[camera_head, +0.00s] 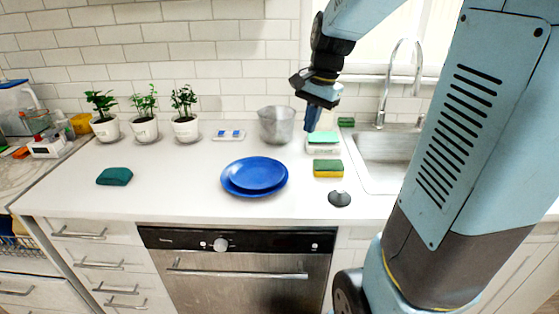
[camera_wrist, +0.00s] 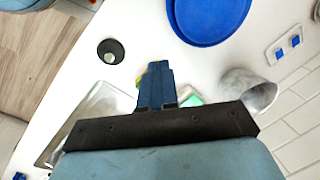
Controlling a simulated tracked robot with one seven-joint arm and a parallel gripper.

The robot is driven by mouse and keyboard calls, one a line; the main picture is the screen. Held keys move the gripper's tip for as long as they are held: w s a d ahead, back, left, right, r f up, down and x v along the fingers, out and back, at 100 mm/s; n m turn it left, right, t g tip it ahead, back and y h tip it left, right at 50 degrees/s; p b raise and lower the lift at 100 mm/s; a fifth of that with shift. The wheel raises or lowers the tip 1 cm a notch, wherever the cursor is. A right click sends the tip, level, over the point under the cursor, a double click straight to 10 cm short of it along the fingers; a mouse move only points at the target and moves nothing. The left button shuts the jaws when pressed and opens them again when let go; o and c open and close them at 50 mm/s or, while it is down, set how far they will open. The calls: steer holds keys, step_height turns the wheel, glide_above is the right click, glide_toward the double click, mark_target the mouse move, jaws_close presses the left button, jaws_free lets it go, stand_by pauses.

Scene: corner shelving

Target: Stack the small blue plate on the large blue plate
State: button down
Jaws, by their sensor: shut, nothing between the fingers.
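The small blue plate (camera_head: 257,172) lies on top of the large blue plate (camera_head: 236,190) on the white counter, set slightly toward the back right, so the large plate's rim shows at the front left. In the wrist view the stacked blue plates (camera_wrist: 208,12) are at the top, partly cut off. My gripper (camera_head: 312,128) hangs above the counter to the right of the plates, near the sink, apart from them. Its fingers are shut and empty, and they also show in the wrist view (camera_wrist: 154,68).
A metal pot (camera_head: 277,126) stands behind the plates. A green and yellow sponge (camera_head: 328,168) and a dark sink stopper (camera_head: 339,198) lie to their right, before the sink (camera_head: 385,160). A teal cloth (camera_head: 115,176) lies left. Three potted plants (camera_head: 144,128) line the wall.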

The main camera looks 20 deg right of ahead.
mark_target(281, 176)
steer(key=w+d+f+m+g+y, duration=0.1)
steer(key=w+d+f+m+g, duration=0.15)
steer(key=w+f+m, duration=0.4)
steer(key=shift+n+t, duration=0.25)
steer(key=shift+n, duration=0.3)
steer(key=x, duration=0.3)
steer(key=w+x, duration=0.1)
steer(key=x, duration=0.6)
steer(key=shift+w+d+f, duration=0.25)
steer(key=shift+d, duration=0.05)
steer(key=shift+s+a+r, duration=0.1)
steer(key=shift+a, duration=0.45)
steer(key=shift+s+a, duration=0.15)
steer(key=shift+a, duration=0.45)
steer(key=shift+s+a, duration=0.15)
steer(key=shift+a, duration=0.65)
steer(key=shift+a, duration=0.1)
steer(key=shift+s+a, duration=0.2)
steer(key=shift+a, duration=0.65)
